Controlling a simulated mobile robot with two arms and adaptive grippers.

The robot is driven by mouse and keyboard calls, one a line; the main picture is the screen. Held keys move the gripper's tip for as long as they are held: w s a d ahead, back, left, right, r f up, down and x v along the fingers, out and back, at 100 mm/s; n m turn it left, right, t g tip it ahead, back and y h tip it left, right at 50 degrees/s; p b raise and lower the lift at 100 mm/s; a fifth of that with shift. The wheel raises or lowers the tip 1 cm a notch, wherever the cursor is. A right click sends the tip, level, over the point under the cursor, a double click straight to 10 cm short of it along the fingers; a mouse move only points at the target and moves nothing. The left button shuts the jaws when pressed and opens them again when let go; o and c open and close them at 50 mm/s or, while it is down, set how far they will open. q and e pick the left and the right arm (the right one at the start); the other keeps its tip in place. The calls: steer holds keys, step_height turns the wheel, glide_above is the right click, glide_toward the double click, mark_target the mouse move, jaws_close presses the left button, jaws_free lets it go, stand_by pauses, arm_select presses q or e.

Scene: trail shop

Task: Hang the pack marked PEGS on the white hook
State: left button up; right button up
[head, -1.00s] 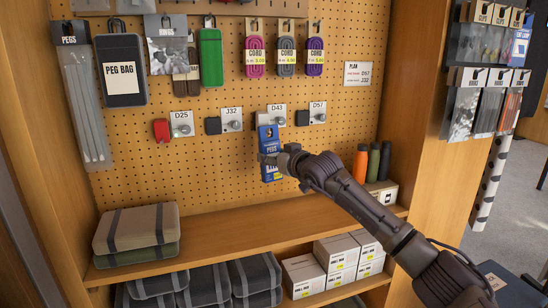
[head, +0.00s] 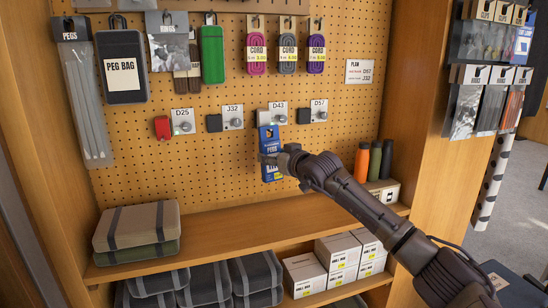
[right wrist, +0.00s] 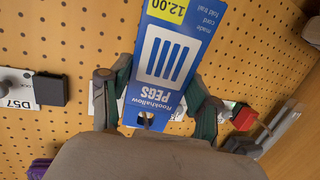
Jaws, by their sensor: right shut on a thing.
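The blue pack marked PEGS (head: 269,143) is upright in front of the pegboard, just below the D43 label (head: 277,106). My right gripper (head: 274,160) is shut on it, with the fingers on its two sides. In the right wrist view the pack (right wrist: 172,57) appears upside down, with its hang hole (right wrist: 145,119) clear between the fingers. The hooks at D25 (head: 184,126), J32 (head: 236,122) and D57 (head: 322,115) have round grey-looking ends. I cannot tell which hook is white. The pack and gripper partly cover the area under D43. My left gripper is out of view.
A red block (head: 162,127) and dark blocks, one at J32 (head: 214,123), sit beside the labels. Cord packs (head: 257,54) hang above. A plan card (head: 360,71) lists D57 and J32.

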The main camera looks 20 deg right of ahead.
stand_by(0.3)
steer(key=o, duration=1.3)
steer(key=shift+c, duration=0.2)
steer(key=v, duration=1.2)
steer(key=shift+r, duration=0.1)
